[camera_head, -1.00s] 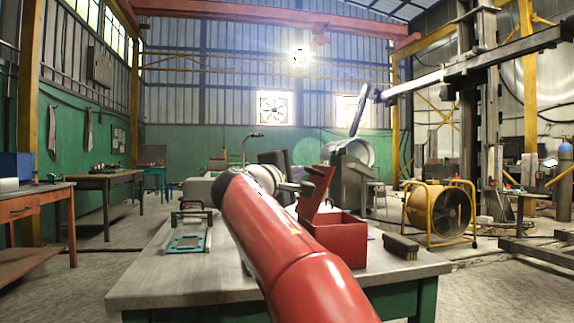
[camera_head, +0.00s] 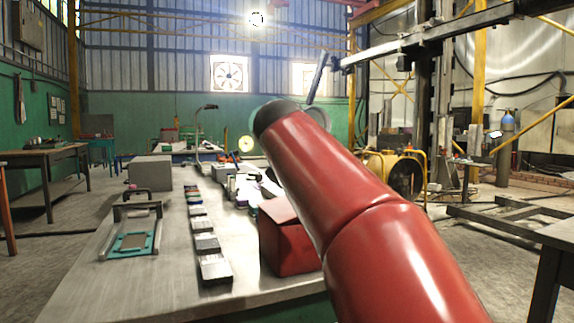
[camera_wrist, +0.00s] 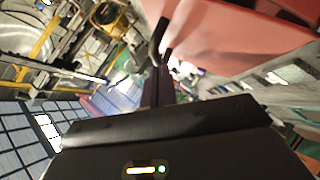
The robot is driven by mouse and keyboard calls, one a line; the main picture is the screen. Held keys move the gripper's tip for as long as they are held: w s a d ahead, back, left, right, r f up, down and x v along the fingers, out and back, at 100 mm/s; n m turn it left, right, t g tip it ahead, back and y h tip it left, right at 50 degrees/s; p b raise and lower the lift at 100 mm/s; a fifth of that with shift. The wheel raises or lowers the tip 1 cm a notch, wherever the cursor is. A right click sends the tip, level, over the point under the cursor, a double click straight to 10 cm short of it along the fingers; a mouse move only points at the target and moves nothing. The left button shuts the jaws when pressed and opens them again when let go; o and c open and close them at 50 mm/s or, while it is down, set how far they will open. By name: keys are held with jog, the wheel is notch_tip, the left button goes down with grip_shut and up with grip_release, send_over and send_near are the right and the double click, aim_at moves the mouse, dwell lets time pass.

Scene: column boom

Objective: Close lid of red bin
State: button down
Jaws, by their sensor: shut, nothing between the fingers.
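The red bin (camera_head: 290,249) stands on the workbench in the head view, left of my red arm. Its lid (camera_head: 280,210) appears down over the top. My arm covers the bin's right side, so I cannot tell whether the lid is fully flush. In the wrist view a large red surface of the bin (camera_wrist: 235,38) fills the upper right, close to my gripper (camera_wrist: 157,62). The gripper is shut and empty, and I cannot tell whether it touches the bin. In the head view my gripper is hidden behind my arm.
A row of small blocks (camera_head: 206,244) runs along the bench (camera_head: 165,285) left of the bin. A yellow fan (camera_head: 395,177) is on the floor beyond, at right.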

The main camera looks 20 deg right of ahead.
jog(key=shift+d+f+b, duration=0.3)
jog(key=shift+d+f, duration=0.55)
jog(key=shift+f, duration=0.15)
jog(key=shift+d+f, duration=0.1)
